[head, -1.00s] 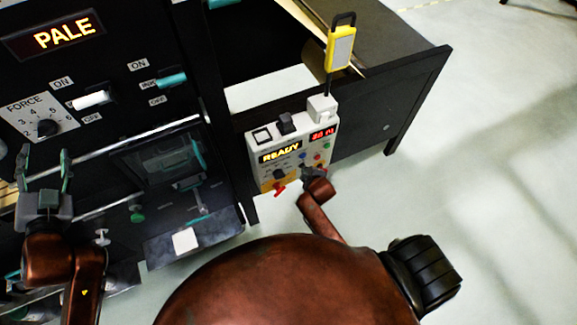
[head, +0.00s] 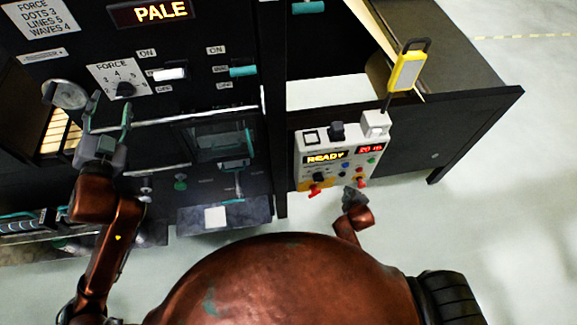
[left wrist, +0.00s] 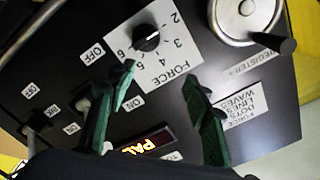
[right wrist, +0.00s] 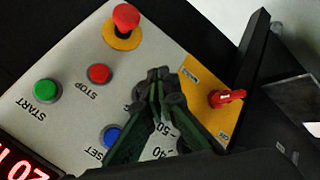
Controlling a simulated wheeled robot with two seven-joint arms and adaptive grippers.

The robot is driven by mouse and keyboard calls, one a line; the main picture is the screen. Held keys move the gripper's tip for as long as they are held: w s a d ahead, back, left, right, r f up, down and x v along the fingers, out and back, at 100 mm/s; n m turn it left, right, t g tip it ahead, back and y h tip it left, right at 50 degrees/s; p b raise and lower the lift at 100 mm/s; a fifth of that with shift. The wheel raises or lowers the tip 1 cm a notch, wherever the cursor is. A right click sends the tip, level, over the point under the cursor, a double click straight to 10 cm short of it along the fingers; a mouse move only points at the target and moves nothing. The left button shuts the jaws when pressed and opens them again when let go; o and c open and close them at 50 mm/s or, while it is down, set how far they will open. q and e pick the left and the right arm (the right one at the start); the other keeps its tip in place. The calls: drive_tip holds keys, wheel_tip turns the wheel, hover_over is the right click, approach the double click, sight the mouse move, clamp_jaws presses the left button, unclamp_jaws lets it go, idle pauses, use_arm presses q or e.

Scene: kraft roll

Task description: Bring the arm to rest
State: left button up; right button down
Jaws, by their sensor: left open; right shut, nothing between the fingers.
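My left gripper (head: 107,118) is open and empty in front of the dark machine panel, just below the FORCE dial (head: 125,89). In the left wrist view its two green fingers (left wrist: 158,90) stand apart, with the FORCE dial (left wrist: 146,38) beyond them; I see no contact. My right gripper (head: 354,192) is at the lower edge of the pale control box (head: 312,169). In the right wrist view its fingertips (right wrist: 161,76) are together and empty, over the box face among the buttons and the red switch (right wrist: 227,97). Whether they touch the face I cannot tell.
The machine's display (head: 150,12) reads PALE, and the box's display (head: 326,157) reads READY. A yellow-framed tag (head: 407,70) stands above the box. A red mushroom button (right wrist: 126,17) sticks out near my right fingers. Pale floor (head: 500,220) is open at the right.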

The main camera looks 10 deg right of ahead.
drive_tip(key=shift+s, duration=0.6)
